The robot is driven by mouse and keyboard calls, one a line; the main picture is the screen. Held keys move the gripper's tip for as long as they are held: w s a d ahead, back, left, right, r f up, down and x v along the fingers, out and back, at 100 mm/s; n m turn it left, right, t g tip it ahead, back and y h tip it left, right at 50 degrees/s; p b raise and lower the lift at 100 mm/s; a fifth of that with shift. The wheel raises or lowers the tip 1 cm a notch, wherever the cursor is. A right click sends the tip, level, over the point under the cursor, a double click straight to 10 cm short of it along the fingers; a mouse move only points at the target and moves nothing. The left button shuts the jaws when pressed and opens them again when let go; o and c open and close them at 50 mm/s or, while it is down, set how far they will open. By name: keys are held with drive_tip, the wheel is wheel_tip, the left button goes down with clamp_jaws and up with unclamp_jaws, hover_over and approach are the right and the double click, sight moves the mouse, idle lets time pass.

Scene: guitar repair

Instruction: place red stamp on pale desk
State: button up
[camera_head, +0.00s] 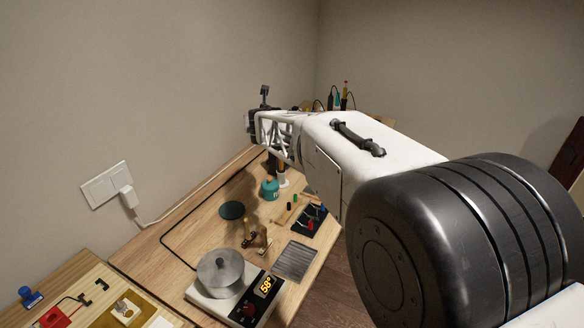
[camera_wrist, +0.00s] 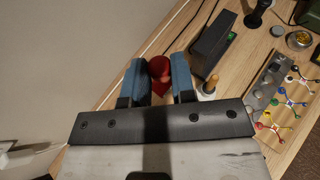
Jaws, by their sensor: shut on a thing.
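The red stamp (camera_wrist: 159,70) is between the two blue fingers of my gripper (camera_wrist: 160,82) in the wrist view, and the gripper is shut on it. Its lower part is partly hidden by the fingers and the gripper body. In the head view my gripper (camera_head: 252,122) is at the far end of the arm, over the back of the bench, and the stamp cannot be made out. A pale wooden desk top (camera_head: 178,243) runs along the wall; the wood also shows below the gripper in the wrist view (camera_wrist: 233,83). Whether the stamp touches the wood is unclear.
In the wrist view, a dark box (camera_wrist: 213,45) and a small white-and-orange item (camera_wrist: 209,86) stand right of the fingers, with a grey rack (camera_wrist: 268,80) and colourful models (camera_wrist: 290,102) beyond. In the head view, a pot (camera_head: 221,273) sits on a hotplate (camera_head: 250,302). The wall is close on the left.

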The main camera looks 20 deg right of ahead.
drive_tip(key=s+a+f+m+h, duration=0.1)
drive_tip(key=s+a+f, duration=0.2)
drive_tip(key=a, duration=0.8)
drive_tip(key=s+a+f+m+h, duration=0.1)
drive_tip(key=s+a+f+h, duration=0.1)
drive_tip(key=s+a+f, duration=0.2)
drive_tip(key=s+a+f+m+h, duration=0.1)
drive_tip(key=s+a+f, duration=0.3)
drive_tip(key=a, duration=1.5)
drive_tip(key=shift+f+m+g+h, duration=0.4)
drive_tip(key=shift+f, duration=1.8)
drive_tip(key=shift+s+f, duration=0.1)
drive_tip(key=shift+f, duration=3.05)
drive_tip(key=shift+f, duration=1.9)
drive_tip(key=shift+f, duration=0.1)
